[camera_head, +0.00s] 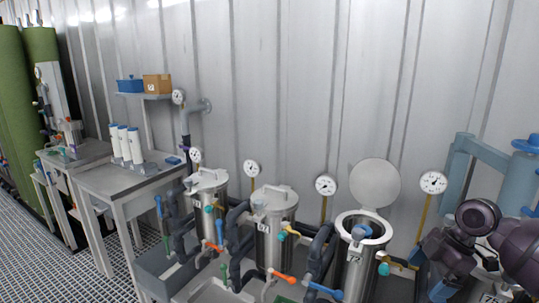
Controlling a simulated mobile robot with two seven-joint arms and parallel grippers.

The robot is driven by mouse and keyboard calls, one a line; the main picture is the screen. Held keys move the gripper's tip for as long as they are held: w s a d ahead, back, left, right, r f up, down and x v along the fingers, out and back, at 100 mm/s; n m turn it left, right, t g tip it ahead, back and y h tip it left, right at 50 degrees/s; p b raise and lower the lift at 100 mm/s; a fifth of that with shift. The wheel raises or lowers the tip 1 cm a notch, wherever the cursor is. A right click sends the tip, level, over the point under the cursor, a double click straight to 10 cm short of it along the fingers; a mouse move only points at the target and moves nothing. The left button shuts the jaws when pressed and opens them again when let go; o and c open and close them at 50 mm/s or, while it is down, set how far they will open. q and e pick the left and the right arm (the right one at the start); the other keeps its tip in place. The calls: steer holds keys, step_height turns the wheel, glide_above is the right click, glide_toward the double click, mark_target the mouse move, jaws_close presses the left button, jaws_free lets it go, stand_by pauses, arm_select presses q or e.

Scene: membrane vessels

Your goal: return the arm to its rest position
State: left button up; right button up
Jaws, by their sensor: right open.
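My right arm (520,245) comes in from the right edge, dark purple and bent. Its right gripper (443,256) is open, beside and to the right of the open vessel (354,268), and apart from it as far as I can tell. Its fingertips are hard to make out against the pipes. The open vessel has its round lid (375,183) swung up against the wall, and something blue (360,231) shows in its mouth. My left gripper is not in view.
Two closed steel vessels (277,228) (208,190) stand to the left, with pipes and coloured valve handles around them. Gauges (433,182) line the wall. A grey table (135,184) bears white cylinders (125,145). Blue pipework (520,180) stands behind my right arm. Grated floor (85,270) is clear at lower left.

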steer(key=w+a+m+t+h, duration=0.1)
steer(key=w+a+m+t, duration=0.1)
steer(key=w+m+t, duration=0.4)
steer(key=s+a+f+m+t, duration=0.25)
steer(key=a+f+t, duration=0.2)
steer(key=f, duration=0.25)
steer(key=s+f+m+h, duration=0.1)
steer(key=s+f+m, duration=0.1)
steer(key=s+f, duration=0.4)
steer(key=s+a+f+m+h, duration=0.1)
steer(key=s+f+m, duration=0.2)
steer(key=s, duration=0.9)
steer(key=s+f+m+h, duration=0.1)
steer(key=s+f+m, duration=0.2)
steer(key=s+f, duration=0.6)
steer(key=shift+a+f+h, duration=0.2)
steer(key=shift+a+h, duration=0.15)
steer(key=shift+h, duration=0.05)
